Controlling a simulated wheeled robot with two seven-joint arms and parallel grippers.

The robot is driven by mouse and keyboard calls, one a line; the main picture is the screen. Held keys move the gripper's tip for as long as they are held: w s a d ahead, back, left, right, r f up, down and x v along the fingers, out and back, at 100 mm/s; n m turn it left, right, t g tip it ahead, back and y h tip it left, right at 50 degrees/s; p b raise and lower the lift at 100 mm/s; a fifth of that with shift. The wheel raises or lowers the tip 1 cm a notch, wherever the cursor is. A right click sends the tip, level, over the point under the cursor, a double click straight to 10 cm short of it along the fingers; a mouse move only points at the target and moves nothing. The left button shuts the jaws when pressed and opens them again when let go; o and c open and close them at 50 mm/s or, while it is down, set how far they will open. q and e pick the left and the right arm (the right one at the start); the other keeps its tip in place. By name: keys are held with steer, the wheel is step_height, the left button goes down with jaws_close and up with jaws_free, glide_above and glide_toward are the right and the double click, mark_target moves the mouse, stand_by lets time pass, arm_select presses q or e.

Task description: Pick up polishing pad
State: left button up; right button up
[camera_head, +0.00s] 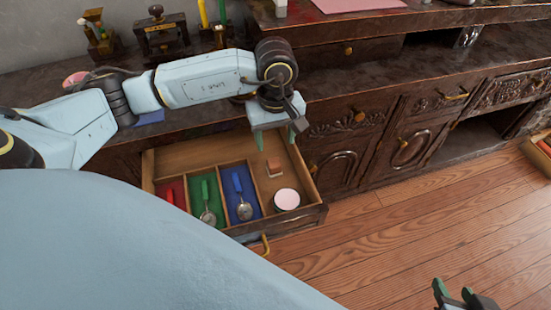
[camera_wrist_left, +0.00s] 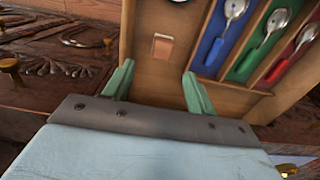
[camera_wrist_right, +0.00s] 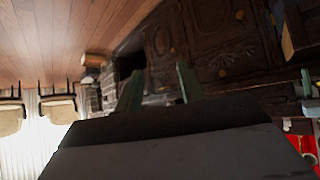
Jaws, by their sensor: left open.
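A small block with an orange-brown top and a pale lower edge, which looks like the polishing pad (camera_head: 274,168), lies in the right compartment of the open wooden drawer (camera_head: 318,213). The pad also shows in the left wrist view (camera_wrist_left: 162,46), just beyond the fingertips. My left gripper (camera_head: 296,130) is open and empty above the back right of the drawer, apart from the pad; its green fingers are spread in the left wrist view (camera_wrist_left: 158,72). My right gripper (camera_head: 452,290) is over the floor at the lower right, open and empty in the right wrist view (camera_wrist_right: 160,70).
A round tin with a pink top (camera_head: 286,199) sits in front of the pad in the same compartment. Spoons lie in the green (camera_head: 206,200) and blue (camera_head: 240,195) compartments; a red one (camera_head: 172,192) is at left. The dark cabinet (camera_head: 345,150) stands close behind and right.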

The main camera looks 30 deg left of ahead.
mark_target(274, 162)
arm_select(q)
step_height(274, 162, down, 4)
steer(key=shift+r+b, duration=0.15)
steer(key=shift+b, duration=0.35)
steer(key=shift+f, duration=0.35)
steer(key=f+b, duration=0.2)
steer(key=f, duration=0.2)
steer(key=shift+s+f, duration=0.2)
steer(key=shift+f+b, duration=0.15)
steer(key=shift+b, duration=0.15)
steer(key=c, duration=1.1)
arm_select(e)
steer(key=w+a+r+t+y, duration=0.2)
steer(key=r+t, duration=0.3)
steer(key=r, duration=0.2)
steer(key=w+a+r+t+y, duration=0.1)
steer(key=w+a+r+t, duration=0.1)
steer(key=r+t, duration=0.3)
step_height(274, 162, up, 2)
steer(key=shift+w+a+r+n+y, duration=0.15)
steer(key=shift+w+n+y, duration=0.2)
steer(key=shift+w, duration=0.2)
